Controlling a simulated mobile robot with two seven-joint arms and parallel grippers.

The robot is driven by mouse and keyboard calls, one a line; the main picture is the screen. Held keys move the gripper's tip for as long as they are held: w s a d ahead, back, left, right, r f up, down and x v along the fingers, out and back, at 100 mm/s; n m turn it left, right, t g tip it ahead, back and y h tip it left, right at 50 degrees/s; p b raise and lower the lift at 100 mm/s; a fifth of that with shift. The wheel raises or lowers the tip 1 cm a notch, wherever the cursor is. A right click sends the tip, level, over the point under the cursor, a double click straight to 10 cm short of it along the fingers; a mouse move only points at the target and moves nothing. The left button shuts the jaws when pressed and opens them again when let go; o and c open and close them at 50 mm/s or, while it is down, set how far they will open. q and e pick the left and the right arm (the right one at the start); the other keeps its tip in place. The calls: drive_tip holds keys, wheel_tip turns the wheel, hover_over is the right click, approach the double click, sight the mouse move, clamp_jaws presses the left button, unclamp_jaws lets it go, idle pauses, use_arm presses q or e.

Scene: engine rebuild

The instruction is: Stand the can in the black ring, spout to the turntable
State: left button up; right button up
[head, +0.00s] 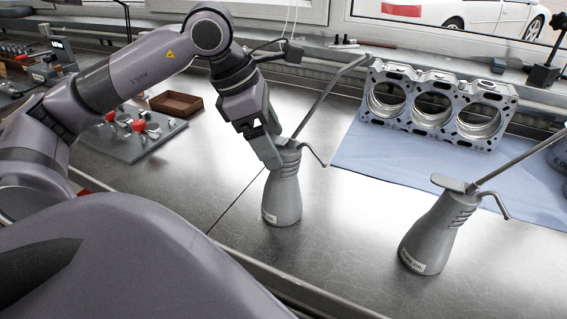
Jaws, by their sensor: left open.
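One grey oil can (283,198) stands upright on the metal bench in the middle, its long thin spout slanting up to the right and a curved trigger lever at its right side. A second, similar grey oil can (430,237) stands at the right, leaning in the picture, its spout also pointing up and right. My left gripper (268,158) is open at the top left of the middle can, its fingers overlapping the can's neck; I cannot tell whether they touch it. My right gripper is out of view. I make out no black ring or turntable.
A metal engine block (437,108) stands on a blue mat (385,158) behind the cans. A brown tray (176,104) and a grey plate with red-handled clamps (118,143) lie at the left. A dark stand (543,74) is at the far right. Bare bench lies between the two cans.

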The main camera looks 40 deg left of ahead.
use_arm(q)
drive_tip(key=x, duration=0.4)
drive_tip(key=shift+d+f, duration=0.2)
drive_tip(key=shift+d, duration=0.1)
clamp_jaws()
drive_tip(key=shift+r, duration=0.1)
